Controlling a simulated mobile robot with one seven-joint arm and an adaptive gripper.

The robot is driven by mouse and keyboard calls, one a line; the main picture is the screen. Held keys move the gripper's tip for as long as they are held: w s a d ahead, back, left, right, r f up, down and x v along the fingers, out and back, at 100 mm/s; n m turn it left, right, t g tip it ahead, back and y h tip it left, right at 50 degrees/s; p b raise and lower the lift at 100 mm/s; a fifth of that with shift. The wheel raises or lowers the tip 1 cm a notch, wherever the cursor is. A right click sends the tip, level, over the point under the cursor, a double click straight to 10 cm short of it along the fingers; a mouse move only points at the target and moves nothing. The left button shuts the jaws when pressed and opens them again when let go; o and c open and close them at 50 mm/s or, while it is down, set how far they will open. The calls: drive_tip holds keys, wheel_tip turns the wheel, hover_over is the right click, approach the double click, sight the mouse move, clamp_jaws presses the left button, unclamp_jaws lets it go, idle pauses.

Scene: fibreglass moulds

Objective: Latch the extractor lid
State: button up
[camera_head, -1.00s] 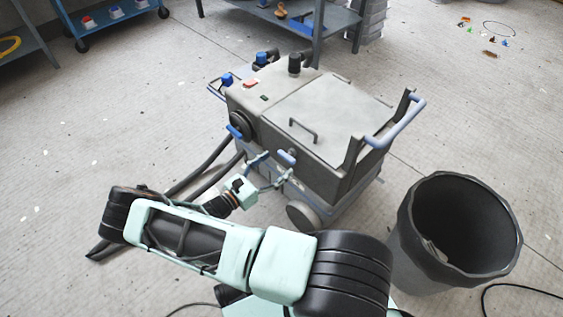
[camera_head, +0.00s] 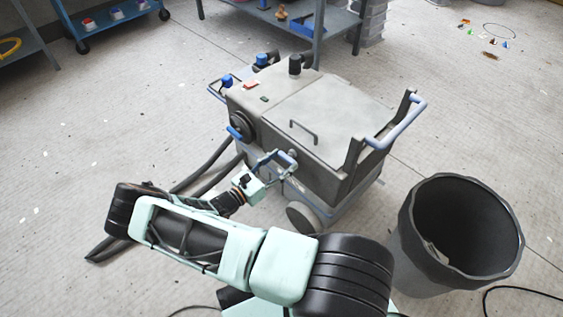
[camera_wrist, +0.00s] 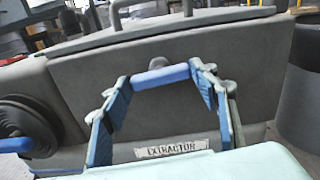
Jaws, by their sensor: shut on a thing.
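The grey extractor (camera_head: 290,125) stands on the floor in the middle of the head view. Its flat lid (camera_head: 335,112), with a dark handle (camera_head: 303,131) on top, lies down on the body. The blue latch handle (camera_wrist: 161,76) is on the front wall below the lid edge, above the EXTRACTOR label (camera_wrist: 172,148). My gripper (camera_head: 283,157) is at that front wall. In the wrist view its two blue-padded fingers are at either end of the latch handle, shut on it. The latch catch behind the handle is partly hidden.
A black bin (camera_head: 455,235) stands close to the right of the extractor. A blue push handle (camera_head: 398,124) rises at its right end. Dark hoses (camera_head: 205,175) lie on the floor to its left. Blue shelving (camera_head: 285,20) stands behind.

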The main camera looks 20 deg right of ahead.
drive_tip(key=shift+m, duration=0.5)
drive_tip(key=o, duration=1.1)
drive_tip(key=v, duration=1.2)
drive_tip(key=shift+r, duration=0.1)
